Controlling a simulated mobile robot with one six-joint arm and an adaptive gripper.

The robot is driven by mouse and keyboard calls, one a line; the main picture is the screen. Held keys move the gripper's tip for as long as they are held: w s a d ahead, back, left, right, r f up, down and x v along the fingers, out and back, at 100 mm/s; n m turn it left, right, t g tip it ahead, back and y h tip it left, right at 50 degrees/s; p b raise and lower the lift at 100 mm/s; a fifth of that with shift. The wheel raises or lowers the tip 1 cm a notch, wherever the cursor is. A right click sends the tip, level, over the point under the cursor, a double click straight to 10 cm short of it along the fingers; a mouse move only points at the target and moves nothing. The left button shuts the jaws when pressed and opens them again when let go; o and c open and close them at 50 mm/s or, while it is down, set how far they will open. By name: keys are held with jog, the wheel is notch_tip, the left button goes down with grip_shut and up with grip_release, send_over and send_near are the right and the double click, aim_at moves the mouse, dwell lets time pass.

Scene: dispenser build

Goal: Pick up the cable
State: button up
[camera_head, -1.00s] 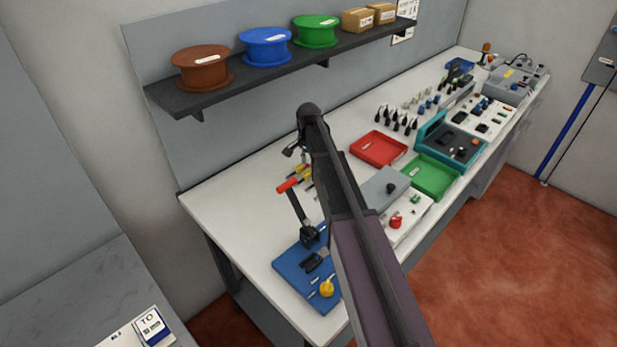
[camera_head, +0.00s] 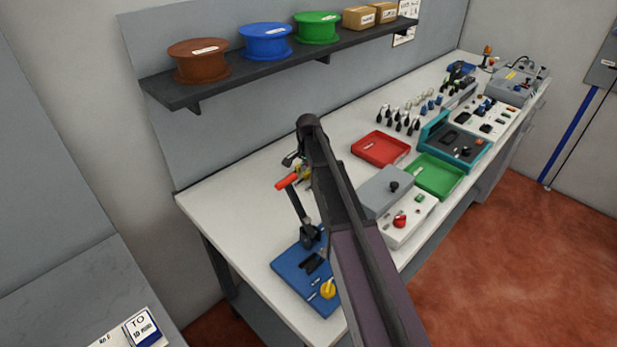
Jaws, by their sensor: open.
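My arm rises from the lower right, and its dark elbow covers the middle of the bench. My gripper (camera_head: 291,159) shows only in small part just left of the elbow, above the white bench (camera_head: 240,200); it looks empty, and its fingertips are hard to make out. I cannot single out the cable for sure. A row of small black-ended pieces (camera_head: 398,119) stands on the bench behind the red tray, with paler and blue pieces beside it. These are too small to identify.
A blue base with a red-handled lever press (camera_head: 290,273) stands at the near bench end. A red tray (camera_head: 380,148), green tray (camera_head: 436,175), grey-and-white box (camera_head: 388,190) and teal case (camera_head: 452,145) lie to the right. A shelf with spools (camera_head: 266,42) hangs above.

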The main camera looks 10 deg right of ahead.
aim_at(308, 171)
dwell(0.3)
grip_shut()
jog(key=shift+r, duration=0.15)
notch_tip(308, 171, up, 10)
jog(key=p, duration=1)
dwell(0.9)
